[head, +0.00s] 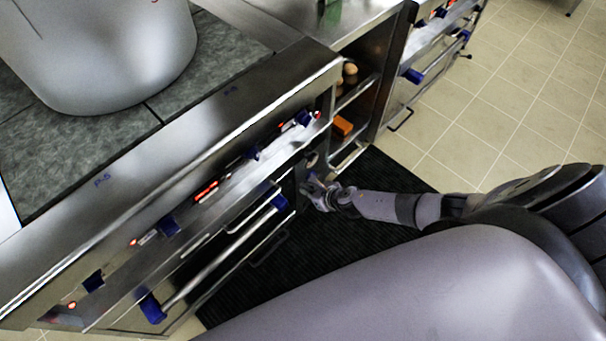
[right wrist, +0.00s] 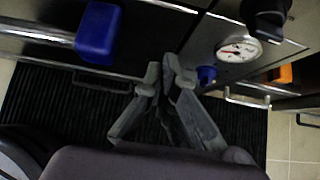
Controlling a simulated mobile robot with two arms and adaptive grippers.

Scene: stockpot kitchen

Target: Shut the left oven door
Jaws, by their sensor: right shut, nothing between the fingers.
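The left oven door has a steel handle bar (head: 222,250) with blue ends and runs along the front of the near range, below its knob panel. I cannot tell from this steep angle whether a gap is left at its top edge. My right gripper (head: 313,187) is beside the door's far end, just past the blue handle end (head: 279,201). In the right wrist view my right gripper (right wrist: 168,72) has its fingertips together and empty, close to the steel front. The blue handle end (right wrist: 97,33) is left of the fingers, apart from them. My left gripper is out of view.
A large pot (head: 110,50) stands on the range top. An open shelf bay with an orange item (head: 342,125) lies past the gripper. A second range with a handle (head: 440,57) is farther right. A dark ribbed mat (head: 385,172) covers the floor. A dial gauge (right wrist: 238,50) is near the fingers.

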